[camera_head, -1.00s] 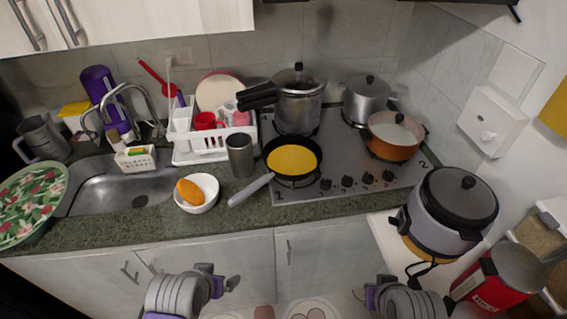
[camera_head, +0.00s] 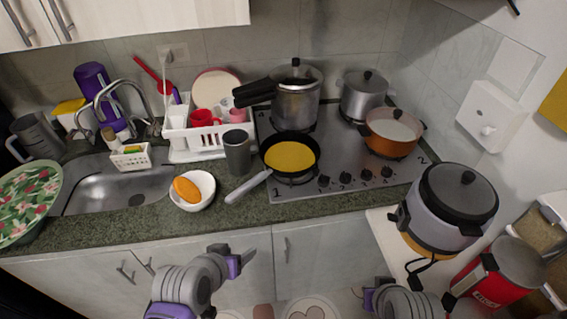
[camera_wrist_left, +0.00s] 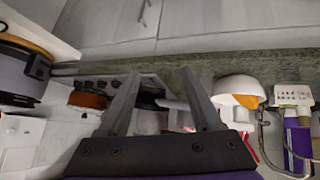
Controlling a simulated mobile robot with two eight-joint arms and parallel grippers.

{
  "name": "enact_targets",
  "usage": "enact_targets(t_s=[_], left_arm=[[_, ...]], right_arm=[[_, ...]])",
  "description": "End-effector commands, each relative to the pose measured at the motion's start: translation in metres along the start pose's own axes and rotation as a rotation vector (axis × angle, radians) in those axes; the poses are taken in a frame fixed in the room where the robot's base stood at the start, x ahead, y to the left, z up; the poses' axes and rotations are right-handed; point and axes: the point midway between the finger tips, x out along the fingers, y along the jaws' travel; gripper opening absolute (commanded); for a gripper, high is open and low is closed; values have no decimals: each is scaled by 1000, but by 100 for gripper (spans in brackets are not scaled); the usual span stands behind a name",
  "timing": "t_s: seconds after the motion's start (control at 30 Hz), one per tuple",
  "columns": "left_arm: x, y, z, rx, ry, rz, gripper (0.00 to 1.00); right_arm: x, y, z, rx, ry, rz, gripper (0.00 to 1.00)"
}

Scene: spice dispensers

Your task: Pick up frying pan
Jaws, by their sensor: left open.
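The frying pan (camera_head: 292,136) is black with a flat yellow round in it. It sits on the front left of the stove, and its grey handle (camera_head: 248,187) sticks out over the counter toward the front left. My left gripper (camera_head: 242,262) is open and empty, in front of the cabinet doors, below the counter edge and apart from the handle. In the left wrist view its two fingers (camera_wrist_left: 160,88) are spread, with the stove and counter beyond, and the pan is mostly hidden there. My right gripper (camera_head: 374,296) shows only partly at the bottom edge.
A grey cup (camera_head: 237,152) and a white bowl (camera_head: 206,198) with an orange item stand left of the handle. A pressure cooker (camera_head: 296,96) is behind the pan, an orange pot (camera_head: 391,145) to its right. A rice cooker (camera_head: 425,226) stands at right.

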Motion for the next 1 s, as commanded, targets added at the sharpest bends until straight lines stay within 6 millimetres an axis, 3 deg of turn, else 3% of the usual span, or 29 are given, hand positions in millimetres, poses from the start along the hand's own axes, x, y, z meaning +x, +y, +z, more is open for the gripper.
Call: enact_targets(t_s=[0.03,0.1,0.2,0.3,0.4,0.53,0.7,0.87,1.0], left_arm=[[14,22,-12,-46,75,78,66],[22,53,-45,-146,215,192,66],[26,85,-94,-334,410,324,66],[28,97,-134,-558,581,404,66],[36,93,-158,-807,721,425,66],[57,74,-160,-1128,846,357,66],[86,54,-129,-1421,911,190,66],[99,47,-109,-1531,924,89,66],[111,37,-115,-1546,929,71,66]], right_arm=[[13,0,16,0,-15,0,0],[24,0,28,0,-25,0,0],[38,0,43,0,-37,0,0],[51,0,55,0,-45,0,0],[63,0,66,0,-52,0,0],[78,0,78,0,-59,0,0],[90,0,86,0,-64,0,0],[93,0,89,0,-65,0,0],[94,0,89,0,-65,0,0]])
